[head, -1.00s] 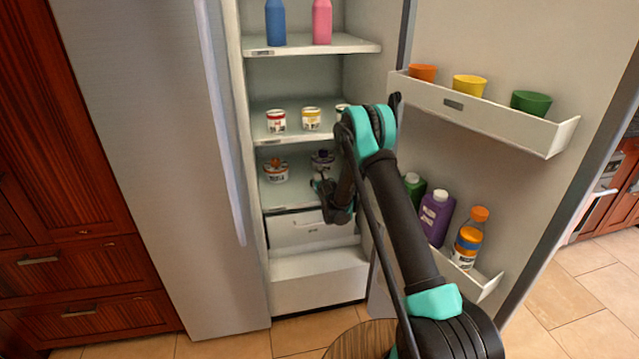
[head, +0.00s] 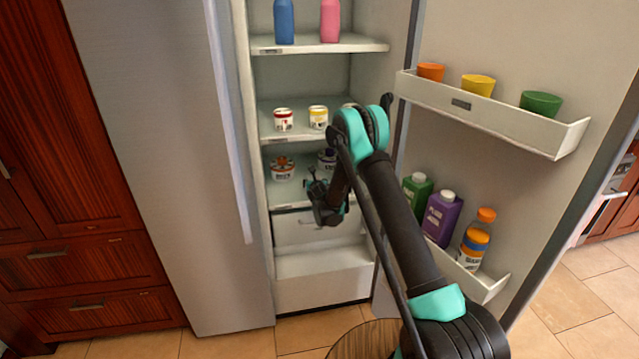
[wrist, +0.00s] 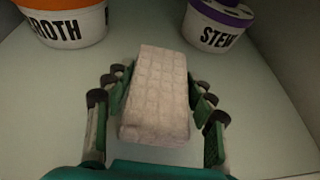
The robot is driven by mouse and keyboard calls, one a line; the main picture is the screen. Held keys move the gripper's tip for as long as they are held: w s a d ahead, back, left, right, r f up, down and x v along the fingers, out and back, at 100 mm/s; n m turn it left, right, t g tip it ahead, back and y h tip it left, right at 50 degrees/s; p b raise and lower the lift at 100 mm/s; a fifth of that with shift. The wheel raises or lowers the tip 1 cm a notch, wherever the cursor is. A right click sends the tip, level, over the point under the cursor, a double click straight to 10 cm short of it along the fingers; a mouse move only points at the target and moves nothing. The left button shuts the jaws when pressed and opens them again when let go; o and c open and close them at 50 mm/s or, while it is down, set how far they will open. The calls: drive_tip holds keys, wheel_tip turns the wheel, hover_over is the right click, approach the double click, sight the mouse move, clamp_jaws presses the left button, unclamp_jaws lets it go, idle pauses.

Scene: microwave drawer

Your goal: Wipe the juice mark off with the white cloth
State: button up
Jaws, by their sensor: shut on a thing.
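My gripper (wrist: 160,110) is shut on the white cloth (wrist: 157,95), a pale quilted pad held between the green-sided fingers. In the wrist view it is over the pale shelf surface, in front of and between two tubs. I cannot tell whether the cloth touches the shelf. In the head view my gripper (head: 317,185) reaches into the open fridge at the lower shelf (head: 292,200), and the cloth cannot be made out. I see no juice mark in either view; the cloth and arm cover part of the shelf.
An orange-lidded broth tub (wrist: 65,22) stands left and a purple-lidded tub (wrist: 215,24) right on this shelf. More tubs stand on the shelf above. A white drawer (head: 315,228) lies below. The open door's bin (head: 480,285) holds bottles at right.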

sight(305, 188)
drive_tip(key=shift+s+a+r, duration=0.1)
drive_tip(key=shift+s+a, duration=0.2)
drive_tip(key=shift+a, duration=0.75)
drive_tip(key=shift+s+a, duration=0.25)
drive_tip(key=shift+a, duration=0.75)
drive_tip(key=shift+r, duration=0.1)
drive_tip(key=shift+r, duration=2.95)
wheel_tip(305, 188, up, 3)
